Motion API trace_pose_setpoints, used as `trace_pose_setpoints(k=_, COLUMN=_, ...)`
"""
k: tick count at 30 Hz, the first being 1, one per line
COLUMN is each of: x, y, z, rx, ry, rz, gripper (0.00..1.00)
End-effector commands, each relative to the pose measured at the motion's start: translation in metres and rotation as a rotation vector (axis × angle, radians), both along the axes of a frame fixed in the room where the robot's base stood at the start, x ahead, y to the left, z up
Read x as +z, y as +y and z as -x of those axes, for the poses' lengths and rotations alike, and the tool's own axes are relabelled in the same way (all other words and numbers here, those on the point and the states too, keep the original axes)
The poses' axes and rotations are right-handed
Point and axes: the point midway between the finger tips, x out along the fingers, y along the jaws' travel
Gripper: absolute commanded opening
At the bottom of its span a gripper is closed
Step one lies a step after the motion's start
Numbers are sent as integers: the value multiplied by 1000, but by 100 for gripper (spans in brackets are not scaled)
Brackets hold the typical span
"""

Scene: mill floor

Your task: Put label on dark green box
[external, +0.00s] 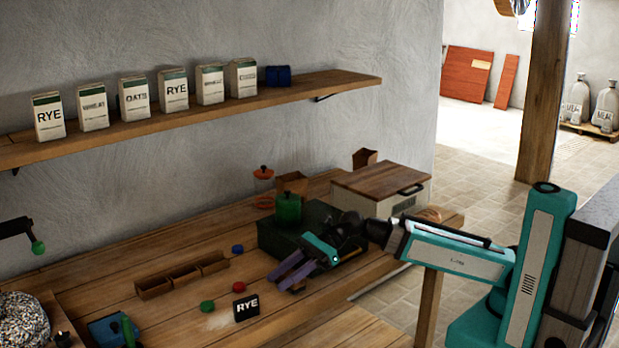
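A small black label reading RYE (246,307) stands on the wooden table near its front edge. The dark green box (272,238) sits farther back on the table, partly hidden behind my gripper and arm. A green lidded pot (288,209) shows at the box's left part and appears to stand on it. My gripper (276,284) has two purple fingers, spread apart with nothing visible between them. It points down and left in front of the box, above and to the right of the label, and is not touching the label.
A wooden divided tray (182,276), a blue lid (237,249), a green lid (207,306) and a red lid (238,289) lie around the label. A white bin with a wooden top (383,187) stands behind my arm. A wall shelf (200,118) holds several paper bags.

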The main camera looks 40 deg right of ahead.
Motion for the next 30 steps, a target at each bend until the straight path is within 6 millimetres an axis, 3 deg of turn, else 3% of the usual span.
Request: trace_pose_setpoints(k=30, x=-2, y=10, z=0, rx=-1, ry=1, rz=2, gripper=34)
